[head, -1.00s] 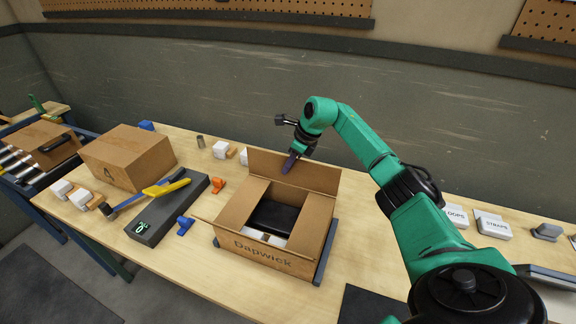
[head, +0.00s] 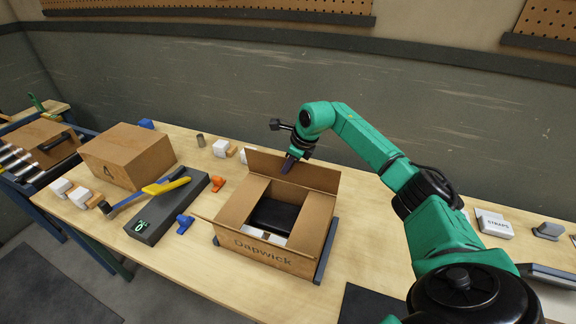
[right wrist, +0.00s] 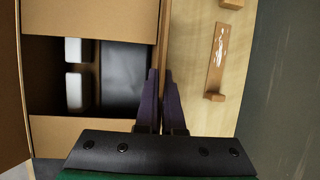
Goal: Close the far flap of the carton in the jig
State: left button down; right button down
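The open carton (head: 262,262) marked "Dapwick" stands in the jig (head: 326,250) with a black item (head: 274,217) inside. Its far flap (head: 318,178) stands up, roughly upright, along the back edge; it is seen nearly edge-on in the right wrist view (right wrist: 163,30). My right gripper (head: 289,164) is at the top edge of this flap, left of its middle. In the right wrist view its purple fingers (right wrist: 161,85) are close together with the flap's edge between them; the contact itself is hard to see. My left gripper is out of view.
A closed carton (head: 128,157), a dark grey scale (head: 168,210) with a yellow-handled tool (head: 166,187), and blue (head: 184,224) and orange (head: 217,184) pieces lie to the left. Small white blocks (head: 221,148) stand behind. A labelled block (head: 493,223) is at right.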

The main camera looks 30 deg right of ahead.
jog(key=shift+s+a+f+t+h+b, duration=0.1)
jog(key=shift+s+a+t+h+b, duration=0.2)
jog(key=shift+t+h+b, duration=0.25)
jog(key=shift+s+a+f+n+t+h+b, duration=0.25)
jog(key=shift+a+t+h+b, duration=0.4)
jog(key=shift+b, duration=0.75)
jog(key=shift+s+a+f+n+t+h+b, duration=0.1)
jog(key=shift+s+a+n+t+h+b, duration=0.3)
jog(key=shift+h+b, duration=0.7)
jog(key=shift+y, duration=0.3)
jog(key=c, duration=1)
grip_release()
jog(key=shift+c, duration=0.2)
jog(key=shift+b, duration=0.3)
jog(key=b+v, duration=0.2)
jog(key=v, duration=1.2)
jog(key=shift+s+a+r, duration=0.15)
jog(key=shift+a+r, duration=0.05)
jog(key=shift+r, duration=0.05)
